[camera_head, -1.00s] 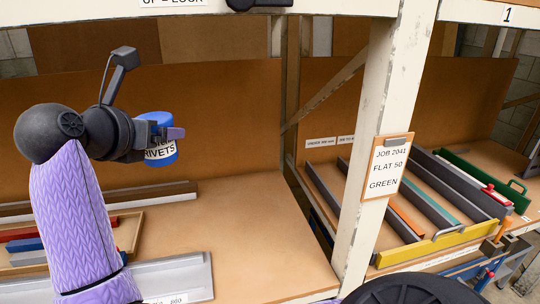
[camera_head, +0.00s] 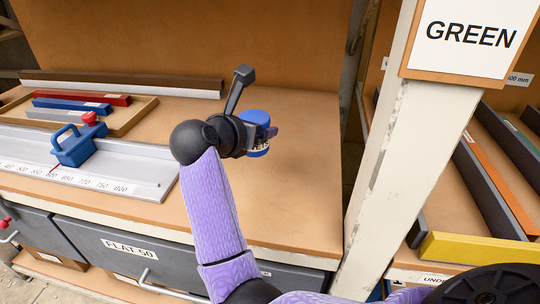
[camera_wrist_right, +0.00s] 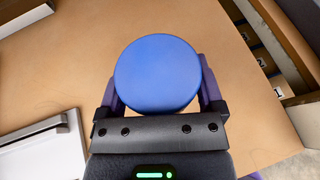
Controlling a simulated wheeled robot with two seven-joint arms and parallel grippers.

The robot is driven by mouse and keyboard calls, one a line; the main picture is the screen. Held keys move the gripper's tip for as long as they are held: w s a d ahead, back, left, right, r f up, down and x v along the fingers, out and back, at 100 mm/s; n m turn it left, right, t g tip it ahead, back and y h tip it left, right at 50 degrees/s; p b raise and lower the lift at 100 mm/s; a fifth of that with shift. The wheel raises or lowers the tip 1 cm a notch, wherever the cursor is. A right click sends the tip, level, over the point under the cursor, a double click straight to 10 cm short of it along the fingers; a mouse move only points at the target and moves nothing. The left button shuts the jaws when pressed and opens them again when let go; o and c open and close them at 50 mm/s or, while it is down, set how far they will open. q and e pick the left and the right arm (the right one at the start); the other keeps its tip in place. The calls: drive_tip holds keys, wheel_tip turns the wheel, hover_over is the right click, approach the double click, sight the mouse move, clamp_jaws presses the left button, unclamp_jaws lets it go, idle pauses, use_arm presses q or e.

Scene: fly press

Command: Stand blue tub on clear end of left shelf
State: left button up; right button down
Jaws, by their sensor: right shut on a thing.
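The blue tub (camera_head: 256,120) has a round blue lid and a white label, mostly hidden by the gripper in the head view. My right gripper (camera_head: 262,136) is shut on its side, and the tub looks upright. In the right wrist view, the round blue lid (camera_wrist_right: 157,75) fills the space between the fingers, with tan board around it. The left shelf (camera_head: 310,195) is a tan board, and its right end is bare. The tub is over this right part; its height above the board is hard to tell. My left gripper is out of view.
A long metal rule (camera_head: 110,178) with a blue stop (camera_head: 78,147) lies along the shelf's front left. Behind it is a wooden tray (camera_head: 130,115) with coloured bars. A white post (camera_head: 385,160) with a GREEN sign (camera_head: 470,38) stands right of the shelf. Drawers are below.

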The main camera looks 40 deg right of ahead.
wheel_tip(320, 180, down, 8)
drive_tip(key=b, duration=0.3)
drive_tip(key=shift+f, duration=0.25)
drive_tip(key=shift+a+r, duration=0.1)
drive_tip(key=shift+r, duration=0.1)
drive_tip(key=shift+f, duration=0.1)
unclamp_jaws()
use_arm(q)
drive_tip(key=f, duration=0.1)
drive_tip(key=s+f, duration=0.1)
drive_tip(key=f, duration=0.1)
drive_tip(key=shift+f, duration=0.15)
